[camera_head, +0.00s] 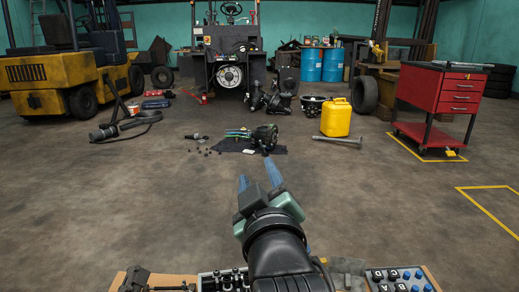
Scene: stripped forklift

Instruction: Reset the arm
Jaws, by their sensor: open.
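My gripper (260,176) is in the lower middle of the head view. Its two blue fingers are spread apart and point away from me. No object shows between them. My dark arm rises from the bottom edge behind it, bent forward. The gripper is above the near part of the concrete floor, apart from every object around it. The lower part of my arm is cut off by the frame.
Trays of parts (400,280) lie along the bottom edge. Open floor (150,200) stretches ahead. Farther off are loose parts on a dark cloth (228,146), a yellow canister (336,118), a red tool cart (430,88), a stripped forklift (227,50) and a yellow forklift (45,75).

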